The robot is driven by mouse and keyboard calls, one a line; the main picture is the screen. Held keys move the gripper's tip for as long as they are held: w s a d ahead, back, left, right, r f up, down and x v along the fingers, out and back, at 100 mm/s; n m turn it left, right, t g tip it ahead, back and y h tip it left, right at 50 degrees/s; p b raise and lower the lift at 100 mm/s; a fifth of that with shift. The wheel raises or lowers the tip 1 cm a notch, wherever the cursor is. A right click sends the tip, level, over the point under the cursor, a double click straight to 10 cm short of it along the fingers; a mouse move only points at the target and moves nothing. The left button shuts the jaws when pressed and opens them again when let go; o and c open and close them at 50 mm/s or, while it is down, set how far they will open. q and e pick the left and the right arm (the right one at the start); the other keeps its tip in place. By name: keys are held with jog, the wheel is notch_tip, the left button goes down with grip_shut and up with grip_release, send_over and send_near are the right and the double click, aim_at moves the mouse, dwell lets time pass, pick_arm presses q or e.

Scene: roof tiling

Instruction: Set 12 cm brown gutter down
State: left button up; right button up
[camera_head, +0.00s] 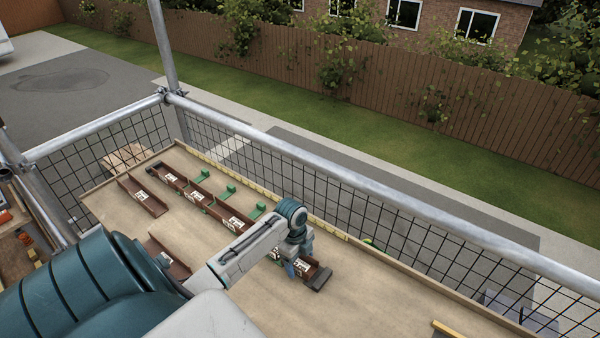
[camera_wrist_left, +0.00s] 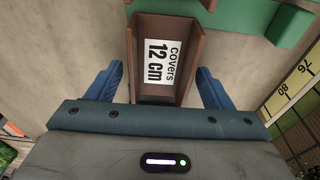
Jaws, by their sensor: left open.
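The 12 cm brown gutter (camera_wrist_left: 189,75) is an open channel with a white label reading "covers 12 cm" in the left wrist view. It lies on the board, and it also shows in the head view (camera_head: 312,270), partly hidden by my wrist. My left gripper (camera_wrist_left: 160,72) is open, with one blue finger on each side of the gutter. A gap shows between each finger and the gutter wall. In the head view my left gripper (camera_head: 293,268) is low over the board at the gutter. My right gripper is not in view.
Several other labelled brown gutter pieces (camera_head: 142,196) and green blocks (camera_head: 228,190) lie on the tan board (camera_head: 345,310). A yellow measuring strip (camera_wrist_left: 292,85) runs along its far edge. A mesh guardrail (camera_head: 350,200) stands beyond. The board's near right part is mostly clear.

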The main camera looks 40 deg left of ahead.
pick_arm(q)
jog(key=shift+r, duration=0.35)
jog(key=shift+w+a+r, duration=0.1)
jog(key=shift+r, duration=0.25)
notch_tip(320, 180, up, 11)
jog(key=a+b, duration=0.1)
jog(key=b, duration=0.2)
jog(key=shift+a+r, duration=0.15)
jog(key=shift+a, duration=0.15)
